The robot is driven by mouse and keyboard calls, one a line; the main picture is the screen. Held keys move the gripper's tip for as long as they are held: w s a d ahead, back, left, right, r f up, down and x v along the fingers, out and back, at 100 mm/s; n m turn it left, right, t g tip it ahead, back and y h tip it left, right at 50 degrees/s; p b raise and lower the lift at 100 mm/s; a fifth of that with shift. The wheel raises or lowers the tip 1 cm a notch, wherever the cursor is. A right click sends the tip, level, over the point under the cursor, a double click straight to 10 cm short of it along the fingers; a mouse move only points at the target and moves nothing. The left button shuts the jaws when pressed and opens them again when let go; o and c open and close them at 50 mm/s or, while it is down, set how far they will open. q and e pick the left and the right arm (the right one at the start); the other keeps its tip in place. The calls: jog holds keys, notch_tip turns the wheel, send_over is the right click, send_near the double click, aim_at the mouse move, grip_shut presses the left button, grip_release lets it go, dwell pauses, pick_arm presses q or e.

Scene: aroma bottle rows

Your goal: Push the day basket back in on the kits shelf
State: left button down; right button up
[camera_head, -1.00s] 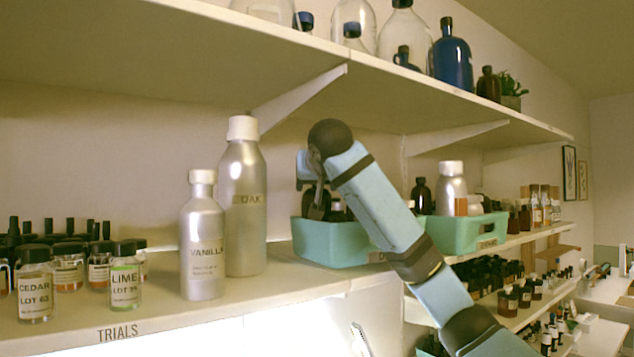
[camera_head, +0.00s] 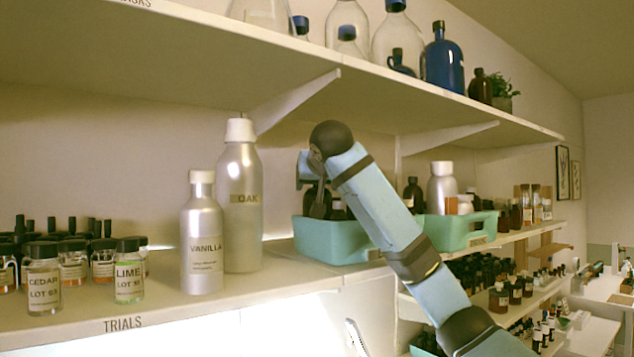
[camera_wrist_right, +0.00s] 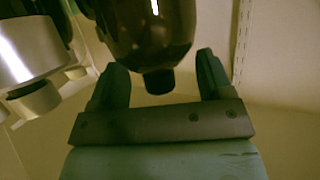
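Two teal baskets stand on the middle shelf. The left basket (camera_head: 330,241) holds dark bottles, and its front label is mostly behind my right arm. The right basket (camera_head: 462,232) holds a silver bottle (camera_head: 441,187) and smaller items; its label is too small to read. My right gripper (camera_head: 315,188) is above the left basket, partly hidden by its own wrist. In the right wrist view my gripper (camera_wrist_right: 160,84) has its fingers apart, with the dark bottle (camera_wrist_right: 148,30) and its cap between them; gaps show beside the cap. My left gripper is not in view.
Small jars, including LIME (camera_head: 129,272), are further left. The upper shelf (camera_head: 200,55) with glass bottles overhangs the baskets. A bracket (camera_head: 300,105) supports it.

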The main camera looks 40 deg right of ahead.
jog(key=o, duration=0.3)
jog(key=shift+w, duration=0.1)
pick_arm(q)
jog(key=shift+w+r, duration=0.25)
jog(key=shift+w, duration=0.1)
pick_arm(e)
jog(key=shift+o, duration=0.2)
jog(key=shift+s+a, duration=0.15)
jog(key=shift+s, duration=0.05)
jog(key=shift+s+a+r, duration=0.15)
jog(key=shift+s, duration=0.1)
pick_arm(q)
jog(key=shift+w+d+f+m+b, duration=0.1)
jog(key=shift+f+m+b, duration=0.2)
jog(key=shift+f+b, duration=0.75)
pick_arm(e)
jog(key=v, duration=1.3)
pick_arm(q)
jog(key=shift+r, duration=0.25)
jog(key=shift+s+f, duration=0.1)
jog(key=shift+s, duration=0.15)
